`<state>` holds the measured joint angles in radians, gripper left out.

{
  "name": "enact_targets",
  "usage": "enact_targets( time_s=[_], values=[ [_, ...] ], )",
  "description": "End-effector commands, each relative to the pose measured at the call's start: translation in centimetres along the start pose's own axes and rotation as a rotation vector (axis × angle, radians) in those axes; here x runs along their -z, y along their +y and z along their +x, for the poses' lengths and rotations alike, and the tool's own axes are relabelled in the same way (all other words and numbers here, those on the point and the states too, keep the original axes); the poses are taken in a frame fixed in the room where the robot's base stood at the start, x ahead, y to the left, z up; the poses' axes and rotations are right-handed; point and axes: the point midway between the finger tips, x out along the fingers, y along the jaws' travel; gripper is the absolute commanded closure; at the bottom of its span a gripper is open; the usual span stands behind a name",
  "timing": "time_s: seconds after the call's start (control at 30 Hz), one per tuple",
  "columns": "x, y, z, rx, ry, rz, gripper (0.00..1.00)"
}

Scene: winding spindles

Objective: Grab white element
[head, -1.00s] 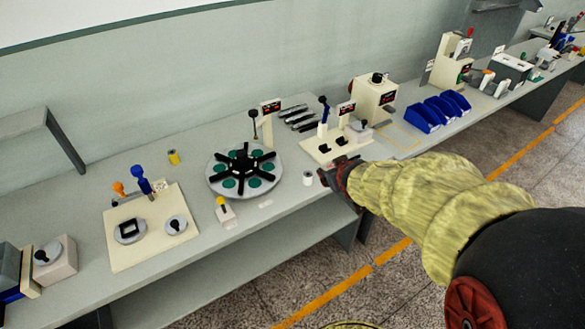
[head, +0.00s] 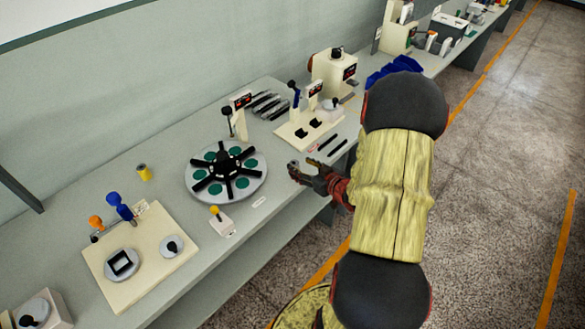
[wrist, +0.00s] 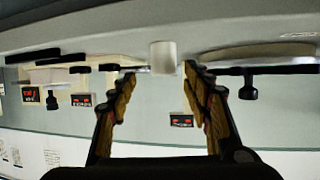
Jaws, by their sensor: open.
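The white element (wrist: 162,57) is a small plain white cylinder in the wrist view. It appears between the tips of my gripper (wrist: 160,76), a little beyond them, with visible space on both sides. My gripper's two fingers are spread and nothing is held. In the head view my gripper (head: 296,172) is low over the bench, right of the round turntable. I cannot make out the white element there; the gripper seems to hide it.
The turntable (head: 201,165) with black arms and green pads stands left of my gripper. A cream plate (head: 297,133) with a blue lever is behind it. A small block with a yellow knob (head: 222,222) is at the left front. The bench's front edge runs close under my arm.

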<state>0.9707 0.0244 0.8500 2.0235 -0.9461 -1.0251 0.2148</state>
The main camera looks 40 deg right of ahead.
Motion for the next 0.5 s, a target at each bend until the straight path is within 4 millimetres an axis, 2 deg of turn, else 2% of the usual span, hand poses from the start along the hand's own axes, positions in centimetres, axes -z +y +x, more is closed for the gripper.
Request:
enact_targets(
  time_s=[0.3,0.5],
  values=[
    [0.1,-0.7,4.2,0.001,0.001,-0.001,0.51],
    [0.2,-0.7,4.8,0.000,0.001,-0.001,0.51]
  ],
)
